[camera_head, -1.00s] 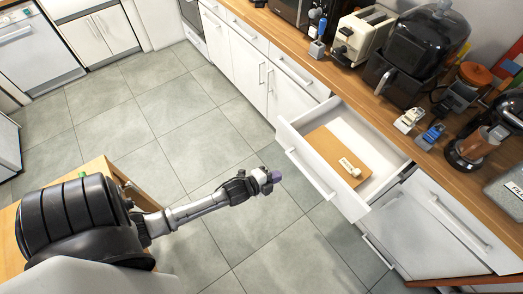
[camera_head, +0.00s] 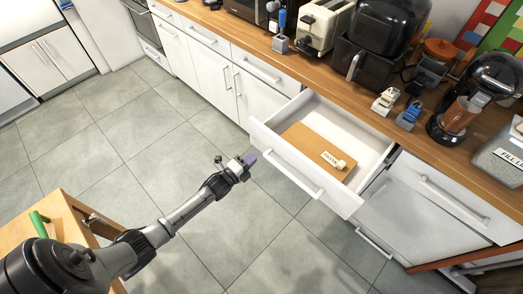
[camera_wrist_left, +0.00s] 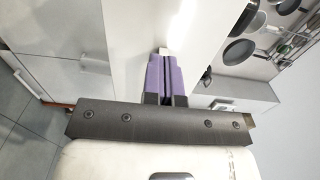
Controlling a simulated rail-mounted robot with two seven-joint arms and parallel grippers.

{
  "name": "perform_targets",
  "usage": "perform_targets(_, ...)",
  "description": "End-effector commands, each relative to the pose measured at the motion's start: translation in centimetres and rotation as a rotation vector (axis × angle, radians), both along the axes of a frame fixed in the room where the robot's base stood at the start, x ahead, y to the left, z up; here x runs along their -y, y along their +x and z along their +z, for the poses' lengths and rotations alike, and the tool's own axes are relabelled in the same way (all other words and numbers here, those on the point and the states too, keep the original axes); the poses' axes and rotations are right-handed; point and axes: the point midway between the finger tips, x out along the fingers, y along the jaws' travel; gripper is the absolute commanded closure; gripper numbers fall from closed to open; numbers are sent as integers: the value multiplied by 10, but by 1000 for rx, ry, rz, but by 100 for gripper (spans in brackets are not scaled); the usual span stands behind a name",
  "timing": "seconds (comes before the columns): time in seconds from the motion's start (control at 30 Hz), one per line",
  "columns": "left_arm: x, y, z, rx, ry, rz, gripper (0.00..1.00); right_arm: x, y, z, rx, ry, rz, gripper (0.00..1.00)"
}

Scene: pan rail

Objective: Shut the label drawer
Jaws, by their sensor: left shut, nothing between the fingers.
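The label drawer (camera_head: 313,192) is white and pulled out from the counter front. Inside it lie a brown board (camera_head: 308,148) and a small labelled item (camera_head: 334,161). My left gripper (camera_head: 250,157) is shut and empty, with purple fingertips beside the drawer's left front corner in the head view. I cannot tell whether it touches the drawer. In the left wrist view its purple fingers (camera_wrist_left: 166,78) are together, in front of a white surface. My right gripper is not in view.
A wooden table (camera_head: 50,215) with a green item stands at lower left. The tiled floor (camera_head: 150,140) between is clear.

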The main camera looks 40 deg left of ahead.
Motion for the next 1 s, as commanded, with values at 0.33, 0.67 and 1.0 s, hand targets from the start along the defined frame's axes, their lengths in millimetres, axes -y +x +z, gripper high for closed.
perform_targets(0.33, 4, 47, -1, -1, 0, 0, 100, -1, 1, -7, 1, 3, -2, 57)
perform_targets(0.67, 4, 58, -1, -2, 0, 0, 100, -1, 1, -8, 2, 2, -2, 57)
perform_targets(1.0, 4, 58, 0, -1, -1, 1, 100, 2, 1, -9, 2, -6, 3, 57)
